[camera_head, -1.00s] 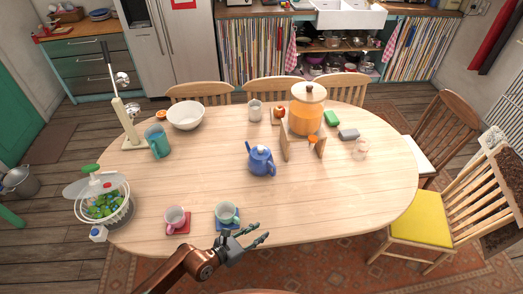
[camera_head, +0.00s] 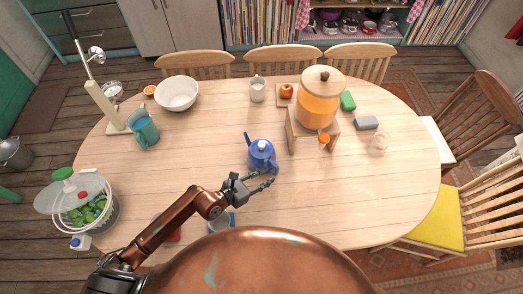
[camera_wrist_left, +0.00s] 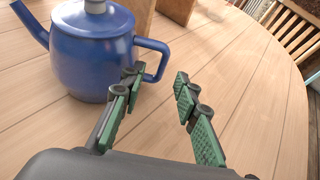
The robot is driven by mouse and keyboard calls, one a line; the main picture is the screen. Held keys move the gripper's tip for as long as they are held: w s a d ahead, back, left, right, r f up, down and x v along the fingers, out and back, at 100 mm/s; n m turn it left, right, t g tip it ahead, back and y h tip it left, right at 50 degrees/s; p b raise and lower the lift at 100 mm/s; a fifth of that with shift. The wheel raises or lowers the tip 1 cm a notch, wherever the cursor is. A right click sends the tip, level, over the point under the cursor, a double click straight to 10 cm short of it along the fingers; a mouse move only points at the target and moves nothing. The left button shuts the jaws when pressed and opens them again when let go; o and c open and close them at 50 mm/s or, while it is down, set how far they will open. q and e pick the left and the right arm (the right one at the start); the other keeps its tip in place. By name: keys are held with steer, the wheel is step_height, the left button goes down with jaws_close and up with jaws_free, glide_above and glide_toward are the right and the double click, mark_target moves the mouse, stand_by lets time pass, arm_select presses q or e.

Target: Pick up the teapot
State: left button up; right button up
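The blue teapot (camera_head: 260,154) stands upright on the wooden table, its spout to the left and its handle to the right. It also fills the upper left of the left wrist view (camera_wrist_left: 90,55), with its handle pointing at the gripper. My left gripper (camera_head: 268,180) is just in front of the teapot in the head view. In the left wrist view the gripper (camera_wrist_left: 158,78) is open and empty. The handle's outer end is close to the left finger's tip; I cannot tell whether they touch. My right gripper is not in view.
An orange drink dispenser (camera_head: 319,100) on a wooden stand is behind right of the teapot. My arm and body hide much of the front edge.

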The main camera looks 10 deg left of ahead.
mark_target(277, 170)
arm_select(q)
steer(key=x, duration=0.6)
steer(key=shift+w+d+r, duration=0.2)
steer(key=shift+d, duration=0.3)
steer(key=shift+c, duration=0.3)
jaws_close()
steer(key=shift+w+r, duration=0.1)
steer(key=shift+r, duration=0.15)
